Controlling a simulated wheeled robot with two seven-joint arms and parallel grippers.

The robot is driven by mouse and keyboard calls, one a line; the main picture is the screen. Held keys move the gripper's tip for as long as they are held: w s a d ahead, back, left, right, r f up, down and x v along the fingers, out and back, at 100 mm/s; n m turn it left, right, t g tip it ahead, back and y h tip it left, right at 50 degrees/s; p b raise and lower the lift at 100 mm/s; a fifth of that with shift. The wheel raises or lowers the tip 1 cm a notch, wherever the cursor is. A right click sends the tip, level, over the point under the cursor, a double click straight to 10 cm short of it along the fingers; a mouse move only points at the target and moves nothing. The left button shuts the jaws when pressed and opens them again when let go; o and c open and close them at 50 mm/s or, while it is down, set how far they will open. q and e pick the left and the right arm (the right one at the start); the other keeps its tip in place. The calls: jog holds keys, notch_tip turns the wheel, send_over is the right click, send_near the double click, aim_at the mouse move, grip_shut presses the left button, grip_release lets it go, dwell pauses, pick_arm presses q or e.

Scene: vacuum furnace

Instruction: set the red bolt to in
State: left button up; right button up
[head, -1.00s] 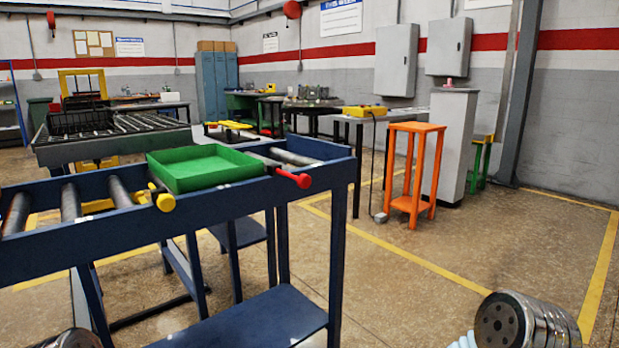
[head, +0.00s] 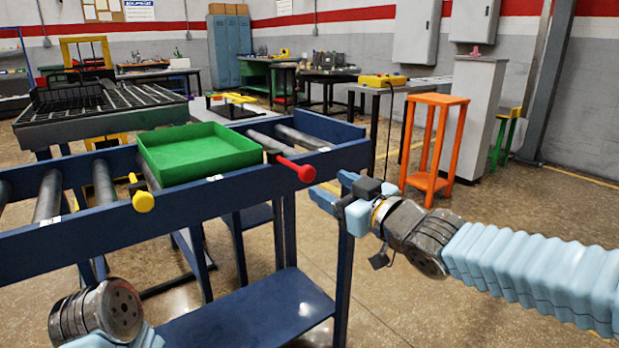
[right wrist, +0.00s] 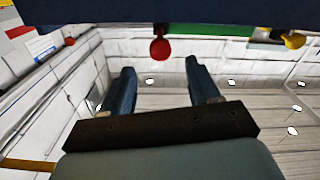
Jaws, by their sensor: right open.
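The red bolt (head: 305,173) is a red rod with a round red knob, sticking out from the front rail of the blue roller table (head: 225,190). Its knob also shows in the right wrist view (right wrist: 160,49). My right gripper (head: 330,185) is open and empty, just right of and slightly below the knob in the head view. In the right wrist view, the knob appears beyond the two fingertips and between them, with no contact visible. My left gripper is out of view; only part of my left arm shows at lower left.
A green tray (head: 200,152) sits on the rollers left of the red bolt. A yellow knob (head: 143,201) sticks out from the same rail farther left. An orange stand (head: 432,150) is on the floor behind my right arm. Floor to the right is open.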

aim_at(310, 176)
jog(key=x, duration=0.8)
grip_shut()
